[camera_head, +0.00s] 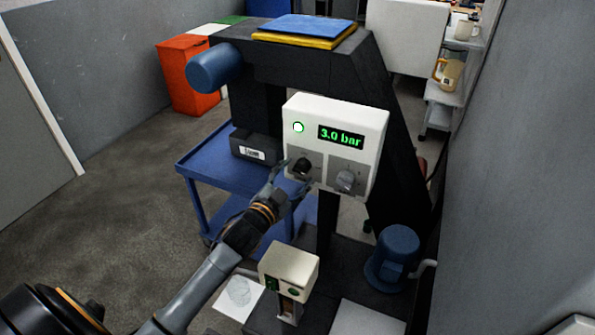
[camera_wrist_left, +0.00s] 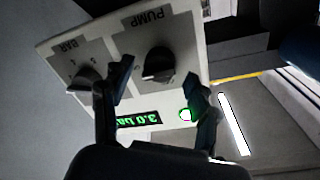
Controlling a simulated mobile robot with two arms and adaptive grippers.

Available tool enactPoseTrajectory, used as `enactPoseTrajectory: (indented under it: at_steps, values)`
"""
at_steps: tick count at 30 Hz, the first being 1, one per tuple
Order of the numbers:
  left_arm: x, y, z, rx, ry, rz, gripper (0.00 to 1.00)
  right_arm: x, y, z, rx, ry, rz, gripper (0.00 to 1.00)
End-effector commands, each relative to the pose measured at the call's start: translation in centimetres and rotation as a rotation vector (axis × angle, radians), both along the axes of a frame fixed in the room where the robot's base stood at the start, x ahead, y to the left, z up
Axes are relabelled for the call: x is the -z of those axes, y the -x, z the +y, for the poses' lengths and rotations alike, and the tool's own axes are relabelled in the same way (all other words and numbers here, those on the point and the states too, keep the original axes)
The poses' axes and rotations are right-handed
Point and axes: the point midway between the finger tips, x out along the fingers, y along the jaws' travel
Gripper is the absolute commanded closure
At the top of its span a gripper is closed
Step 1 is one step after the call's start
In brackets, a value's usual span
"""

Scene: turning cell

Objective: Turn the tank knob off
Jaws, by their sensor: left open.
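A white control panel (camera_head: 335,118) shows a green "3.0 bar" display and a lit green lamp. Its left knob (camera_head: 302,168) is black; in the left wrist view this knob (camera_wrist_left: 157,64) sits under the word PUMP, upside down. I cannot read a tank label. My left gripper (camera_head: 291,180) is open in front of the black knob. In the left wrist view its fingers (camera_wrist_left: 160,88) are spread, with the black knob beyond the gap; contact is not clear. My right gripper is out of view.
A small cream switch box (camera_head: 288,266) and a blue motor-like part (camera_head: 397,250) stand below the panel. A blue cart (camera_head: 222,168) is behind my arm. A grey wall (camera_head: 520,190) closes the right side; open floor (camera_head: 110,220) lies left.

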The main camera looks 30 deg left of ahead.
Motion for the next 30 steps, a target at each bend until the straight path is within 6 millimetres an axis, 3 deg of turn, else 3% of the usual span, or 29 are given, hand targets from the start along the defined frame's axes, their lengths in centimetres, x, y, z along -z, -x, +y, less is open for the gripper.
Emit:
enactPoseTrajectory:
  at_steps: [5,13,14,21,22,30]
  values:
    - [0.0,-1.3,-0.1,0.001,0.0,0.0,0.4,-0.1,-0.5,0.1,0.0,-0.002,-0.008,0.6]
    - [0.0,-1.4,-0.1,0.001,0.0,0.0,0.4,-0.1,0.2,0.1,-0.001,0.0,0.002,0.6]
    - [0.0,-1.4,-0.1,0.001,0.0,0.0,0.42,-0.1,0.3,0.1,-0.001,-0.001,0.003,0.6]
    - [0.0,-1.4,-0.1,0.001,0.0,0.001,0.91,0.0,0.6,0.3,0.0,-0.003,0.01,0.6]
    - [0.0,-1.4,-0.1,0.001,0.0,0.001,0.94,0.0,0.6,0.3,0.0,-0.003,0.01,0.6]
    - [0.0,-1.4,-0.1,0.001,0.025,-0.001,0.94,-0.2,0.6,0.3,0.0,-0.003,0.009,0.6]
